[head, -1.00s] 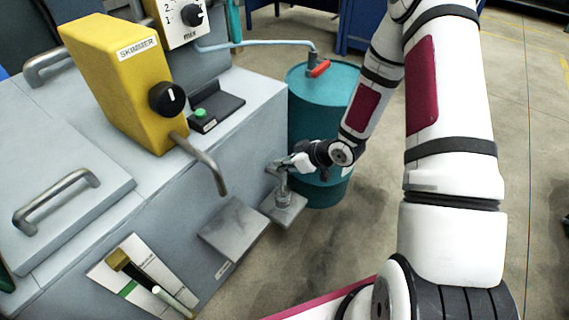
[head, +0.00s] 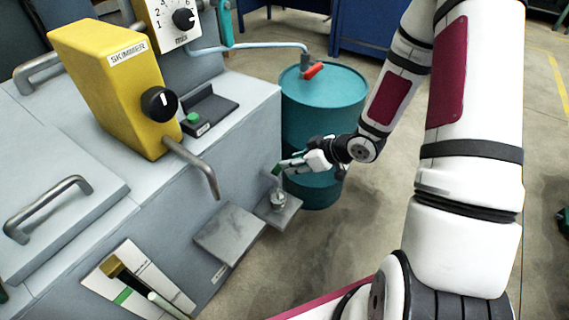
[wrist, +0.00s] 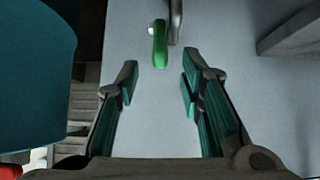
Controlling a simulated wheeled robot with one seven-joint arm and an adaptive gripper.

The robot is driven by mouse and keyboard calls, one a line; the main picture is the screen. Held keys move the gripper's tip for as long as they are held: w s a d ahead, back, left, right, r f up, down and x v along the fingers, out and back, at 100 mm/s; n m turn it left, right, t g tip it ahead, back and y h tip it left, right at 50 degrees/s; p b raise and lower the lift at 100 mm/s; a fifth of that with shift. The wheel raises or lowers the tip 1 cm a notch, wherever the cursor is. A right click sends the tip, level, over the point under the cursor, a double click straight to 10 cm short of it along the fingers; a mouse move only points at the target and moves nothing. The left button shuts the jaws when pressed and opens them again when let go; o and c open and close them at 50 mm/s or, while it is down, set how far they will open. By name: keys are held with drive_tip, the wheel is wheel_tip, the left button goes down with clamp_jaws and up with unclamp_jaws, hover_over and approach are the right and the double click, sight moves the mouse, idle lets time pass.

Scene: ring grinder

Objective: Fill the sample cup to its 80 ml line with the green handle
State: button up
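The sample cup (head: 278,200) is a small clear cup standing upright on a small grey shelf at the machine's side. Its 80 ml line and fill level are too small to read. The green handle (wrist: 160,46) shows in the wrist view beside a grey metal pipe (wrist: 175,20), just beyond my fingertips and roughly in line with the gap between them. My gripper (wrist: 160,78) is open with nothing between its teal-padded fingers. In the head view my gripper (head: 286,165) is above and slightly right of the cup, close to the machine's side.
A teal drum (head: 325,100) with a red-handled valve (head: 313,70) stands just behind my gripper; it also fills the wrist view's left side (wrist: 35,80). A wider grey shelf (head: 230,235) is left of the cup. The yellow skimmer (head: 110,85) has a bent spout (head: 200,165).

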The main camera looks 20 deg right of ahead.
drive_tip(key=shift+v, duration=2.4)
drive_tip(key=d+r+m+g+h+p, duration=0.1)
drive_tip(key=d+r+h+p, duration=0.45)
drive_tip(key=r, duration=0.65)
drive_tip(key=s+d+r+m+g+h+p, duration=0.1)
drive_tip(key=s+r+m+h+p, duration=0.1)
drive_tip(key=s+r, duration=0.35)
drive_tip(key=s+r+m+g+h+p, duration=0.1)
drive_tip(key=s+r+h, duration=0.15)
drive_tip(key=r, duration=0.55)
drive_tip(key=s+a+r+m+g+y+p, duration=0.1)
drive_tip(key=s+a+r, duration=0.3)
drive_tip(key=s, duration=0.4)
drive_tip(key=s+a+r+m+g+y+p, duration=0.1)
drive_tip(key=s+a+r+p, duration=0.3)
drive_tip(key=s+r, duration=0.2)
drive_tip(key=s+a+r+m+g+y+p, duration=0.1)
drive_tip(key=s+a+r, duration=0.3)
drive_tip(key=s, duration=0.6)
drive_tip(key=shift+s+r+g+y+p, duration=0.4)
drive_tip(key=shift+r+y+p, duration=0.2)
drive_tip(key=shift+r+p, duration=0.1)
drive_tip(key=shift+a, duration=0.15)
